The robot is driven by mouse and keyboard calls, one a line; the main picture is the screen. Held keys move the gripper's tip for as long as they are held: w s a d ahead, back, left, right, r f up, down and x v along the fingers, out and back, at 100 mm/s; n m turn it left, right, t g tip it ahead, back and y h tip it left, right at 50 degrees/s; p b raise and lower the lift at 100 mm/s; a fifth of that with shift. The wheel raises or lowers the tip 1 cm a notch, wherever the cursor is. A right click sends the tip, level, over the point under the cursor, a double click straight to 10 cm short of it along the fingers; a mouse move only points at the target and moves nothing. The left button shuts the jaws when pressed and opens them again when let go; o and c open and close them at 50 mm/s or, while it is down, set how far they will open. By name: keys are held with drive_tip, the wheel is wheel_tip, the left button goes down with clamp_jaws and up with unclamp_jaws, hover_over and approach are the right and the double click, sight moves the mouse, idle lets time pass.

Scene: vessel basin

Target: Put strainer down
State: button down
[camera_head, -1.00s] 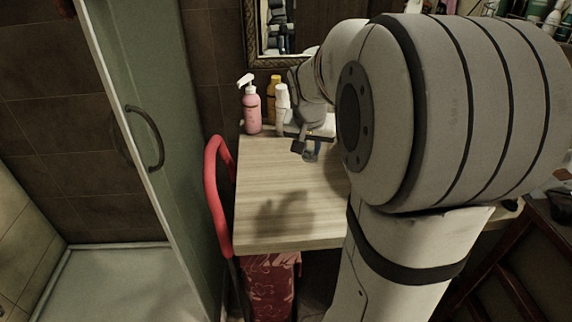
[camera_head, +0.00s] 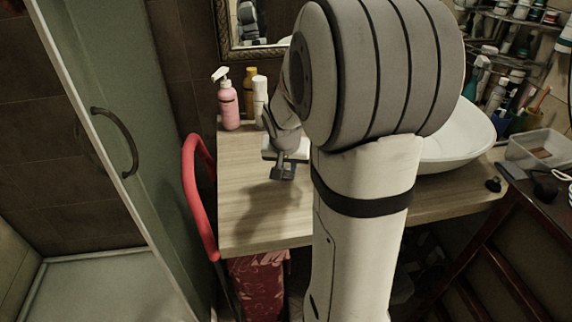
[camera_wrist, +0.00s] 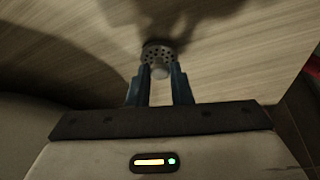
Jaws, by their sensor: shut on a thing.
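The strainer (camera_wrist: 157,52) shows in the wrist view as a small round grey metal piece with holes and a pale knob. It sits between the two dark fingers of my gripper (camera_wrist: 159,88), which is shut on it. The wooden counter (camera_wrist: 90,40) lies beyond it, with a dark shadow on it. I cannot tell whether the strainer touches the counter. In the head view my gripper (camera_head: 283,172) points down over the left part of the wooden counter (camera_head: 240,225). The strainer cannot be made out there.
A pink spray bottle (camera_head: 228,105), an amber bottle (camera_head: 249,92) and a white bottle (camera_head: 260,98) stand at the counter's back left. A white basin (camera_head: 458,140) is to the right, partly behind my arm. A red rail (camera_head: 197,195) runs along the left edge. The counter's front left is clear.

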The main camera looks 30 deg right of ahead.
drive_tip(key=shift+r, duration=0.1)
drive_tip(key=c, duration=1.3)
unclamp_jaws()
drive_tip(key=shift+r, duration=0.2)
drive_tip(key=p+v, duration=0.1)
drive_tip(key=v, duration=1)
drive_tip(key=s+a+f+n+g+y, duration=0.1)
drive_tip(key=s+a+f+n, duration=0.3)
drive_tip(key=s+a, duration=0.8)
drive_tip(key=s+n+y, duration=0.1)
drive_tip(key=s+n, duration=0.1)
drive_tip(key=s, duration=0.1)
drive_tip(key=shift+n+y, duration=0.3)
drive_tip(key=shift+n, duration=0.1)
